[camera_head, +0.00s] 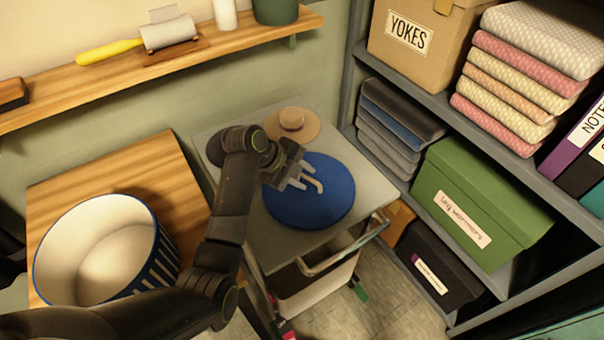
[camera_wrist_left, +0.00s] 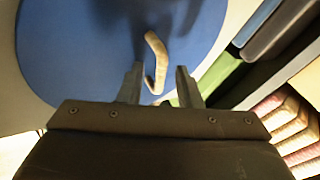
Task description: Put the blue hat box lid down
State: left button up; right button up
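The round blue hat box lid (camera_head: 325,205) lies flat on the grey top of a small trolley (camera_head: 262,246). Its curved tan handle (camera_head: 316,186) stands near the middle. My left gripper (camera_head: 301,182) is at the handle. In the left wrist view the two fingers (camera_wrist_left: 158,88) are apart, with the handle (camera_wrist_left: 155,55) between their tips and gaps on both sides; the blue lid (camera_wrist_left: 80,50) fills the upper left. The open hat box (camera_head: 110,250), white inside with blue stripes outside, stands on a wooden table at left. My right gripper is not in view.
A tan straw hat (camera_head: 291,124) sits at the back of the trolley, close behind the lid. A metal rail (camera_head: 340,250) runs along the trolley's front. Shelving with a green box (camera_head: 480,205) stands at right. A wooden wall shelf (camera_head: 150,73) is above.

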pick_arm(q)
jog(key=shift+r, duration=0.1)
jog(key=shift+a+r+p, duration=0.2)
jog(key=shift+r+p, duration=0.25)
jog(key=shift+p, duration=0.15)
jog(key=p+v, duration=1)
jog(key=v, duration=0.1)
jog(key=shift+s, duration=0.2)
